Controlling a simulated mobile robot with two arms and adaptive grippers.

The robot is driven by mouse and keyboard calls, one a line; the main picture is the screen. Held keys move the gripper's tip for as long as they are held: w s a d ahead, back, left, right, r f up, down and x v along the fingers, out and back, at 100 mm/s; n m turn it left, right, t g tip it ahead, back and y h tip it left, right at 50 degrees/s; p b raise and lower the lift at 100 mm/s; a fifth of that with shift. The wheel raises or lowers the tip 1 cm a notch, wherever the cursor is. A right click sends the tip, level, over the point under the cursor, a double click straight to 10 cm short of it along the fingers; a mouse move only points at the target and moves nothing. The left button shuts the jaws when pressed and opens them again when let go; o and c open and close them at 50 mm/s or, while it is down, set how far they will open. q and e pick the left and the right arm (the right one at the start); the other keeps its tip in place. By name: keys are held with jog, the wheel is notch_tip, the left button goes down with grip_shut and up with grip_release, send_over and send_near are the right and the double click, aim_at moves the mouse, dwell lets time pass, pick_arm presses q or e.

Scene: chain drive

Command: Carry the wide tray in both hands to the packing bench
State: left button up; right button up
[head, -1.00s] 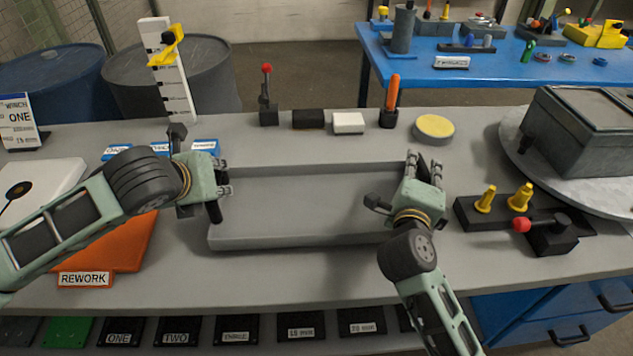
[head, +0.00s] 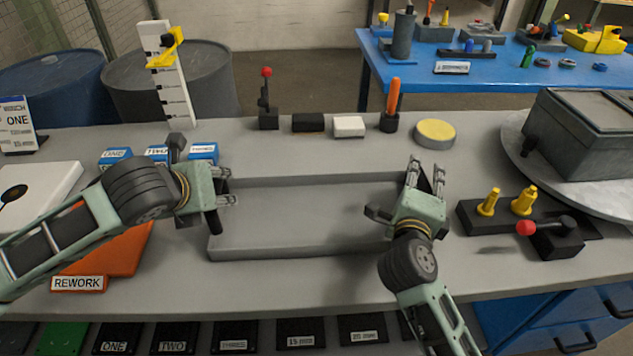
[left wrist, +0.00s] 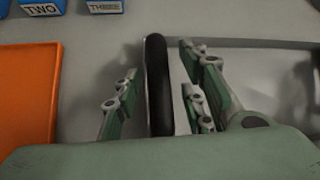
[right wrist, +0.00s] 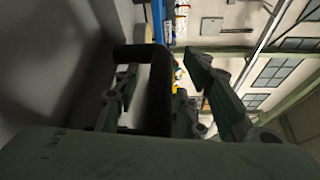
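The wide grey tray (head: 300,248) lies along the grey bench in the head view; it appears to rest on the top. My left gripper (head: 230,186) is at its left end. In the left wrist view a black handle (left wrist: 157,85) stands between the spread fingers, with gaps on both sides. My right gripper (head: 426,172) is at the tray's right end. In the right wrist view its fingers are spread about a black handle (right wrist: 158,95); contact there is unclear. No label names the packing bench; a blue bench (head: 480,80) stands behind.
An orange REWORK board (head: 115,255) lies left. A yellow disc (head: 435,131) and small blocks (head: 349,126) stand behind the tray.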

jog(key=shift+s+a, duration=0.1)
jog(key=shift+s, duration=0.05)
pick_arm(q)
jog(key=v, duration=1.1)
jog(key=shift+s+r, duration=0.25)
pick_arm(e)
jog(key=v, duration=1.1)
jog(key=shift+s+a, duration=0.1)
jog(key=shift+s, duration=0.25)
